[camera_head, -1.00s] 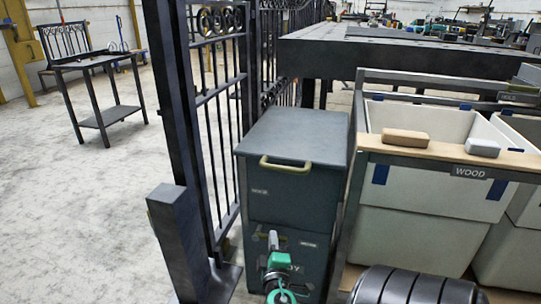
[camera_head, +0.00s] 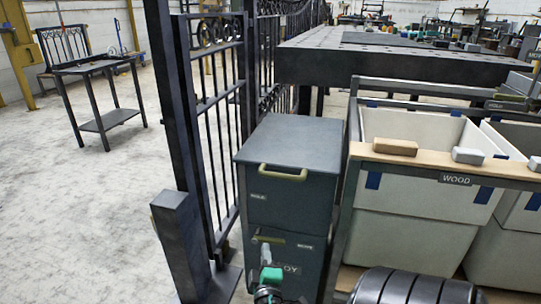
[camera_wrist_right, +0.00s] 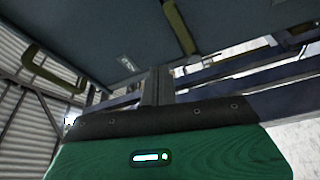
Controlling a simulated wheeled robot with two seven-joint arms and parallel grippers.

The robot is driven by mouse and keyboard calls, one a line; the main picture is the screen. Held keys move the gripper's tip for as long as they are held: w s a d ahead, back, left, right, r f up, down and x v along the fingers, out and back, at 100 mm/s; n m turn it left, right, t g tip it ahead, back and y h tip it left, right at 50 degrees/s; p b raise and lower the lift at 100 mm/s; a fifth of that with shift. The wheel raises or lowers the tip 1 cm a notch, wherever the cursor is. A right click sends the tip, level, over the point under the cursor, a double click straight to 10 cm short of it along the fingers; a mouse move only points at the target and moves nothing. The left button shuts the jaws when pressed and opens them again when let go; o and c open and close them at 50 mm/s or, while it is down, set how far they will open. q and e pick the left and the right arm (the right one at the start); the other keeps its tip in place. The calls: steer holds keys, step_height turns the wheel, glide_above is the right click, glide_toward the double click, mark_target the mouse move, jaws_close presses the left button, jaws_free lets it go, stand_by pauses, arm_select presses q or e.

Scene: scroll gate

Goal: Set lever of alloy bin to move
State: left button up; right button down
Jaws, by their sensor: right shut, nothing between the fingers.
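The alloy bin (camera_head: 290,212) is a dark grey box with an olive lid handle (camera_head: 283,172), left of the white bins. Its olive lever (camera_head: 270,240) lies about level on the front, its right end pointing toward the MOVE label (camera_head: 305,247); the HOLD label (camera_head: 258,196) is higher up. The lever also shows in the right wrist view (camera_wrist_right: 180,27). My right gripper (camera_head: 266,254), with a green body, is just below the lever, shut and empty, and covers part of the ALLOY label. Its fingers also show in the wrist view (camera_wrist_right: 156,88). Whether they touch the bin is unclear. My left gripper is out of view.
A dark gate (camera_head: 215,130) with a post stands close on the left of the bin. White bins in a frame with a WOOD label (camera_head: 456,179) stand on the right. A dark table (camera_head: 400,65) is behind. Open floor lies at the left.

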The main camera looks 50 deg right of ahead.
steer(key=shift+s+a+f, duration=0.2)
steer(key=shift+s+a, duration=0.05)
steer(key=shift+a, duration=0.35)
steer(key=shift+s+a+f, duration=0.2)
steer(key=shift+s+a, duration=0.05)
steer(key=shift+a, duration=0.3)
steer(key=shift+s+a+f, duration=0.2)
steer(key=shift+s+a, duration=0.05)
steer(key=shift+a, duration=0.35)
